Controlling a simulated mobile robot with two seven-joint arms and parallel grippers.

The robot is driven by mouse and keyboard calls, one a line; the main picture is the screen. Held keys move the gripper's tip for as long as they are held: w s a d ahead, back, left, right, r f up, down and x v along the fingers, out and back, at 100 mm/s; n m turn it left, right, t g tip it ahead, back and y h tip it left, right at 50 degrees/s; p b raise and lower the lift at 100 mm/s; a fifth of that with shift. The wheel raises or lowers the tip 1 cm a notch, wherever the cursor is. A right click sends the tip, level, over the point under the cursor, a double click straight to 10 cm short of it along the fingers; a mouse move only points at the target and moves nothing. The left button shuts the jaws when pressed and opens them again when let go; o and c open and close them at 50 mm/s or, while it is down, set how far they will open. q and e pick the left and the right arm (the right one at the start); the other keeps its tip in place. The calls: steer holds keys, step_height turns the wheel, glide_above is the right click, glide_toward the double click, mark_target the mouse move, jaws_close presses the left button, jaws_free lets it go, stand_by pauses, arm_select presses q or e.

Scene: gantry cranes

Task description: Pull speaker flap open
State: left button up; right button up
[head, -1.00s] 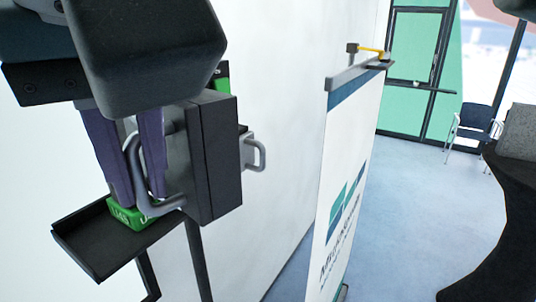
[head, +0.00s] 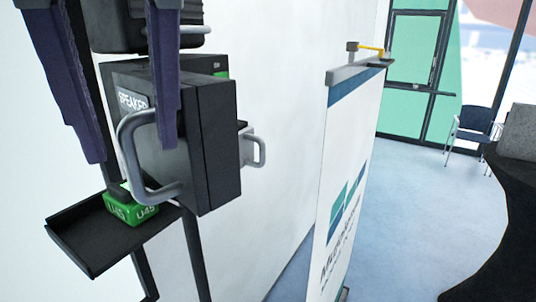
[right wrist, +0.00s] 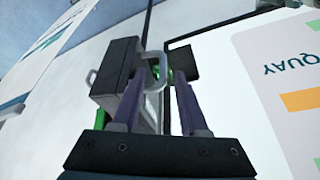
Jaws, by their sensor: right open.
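The speaker box (head: 212,140) is a black case on the white wall. Its front flap (head: 165,155) carries the word "SPEAKER" and a grey loop handle (head: 128,150), and looks closed against the case. My right gripper (head: 132,145) is open, its two purple fingers spread wide apart, one left of the handle and one over the flap in the picture. No grip on the handle shows. In the right wrist view the handle (right wrist: 160,68) appears near the tips of the open fingers. My left gripper is not in view.
A green block (head: 132,208) marked "U45" sits on a black tray (head: 85,240) below the flap. A second grey handle (head: 260,150) sticks out at the case's right. A banner (head: 345,170) stands to the right. The blue floor beyond is open, with a chair (head: 472,128).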

arm_select(q)
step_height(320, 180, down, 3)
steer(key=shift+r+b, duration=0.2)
steer(key=shift+b, duration=0.65)
arm_select(e)
steer(key=v, duration=0.6)
steer(key=shift+r, duration=0.25)
steer(key=shift+s+d, duration=0.1)
steer(key=shift+s, duration=0.05)
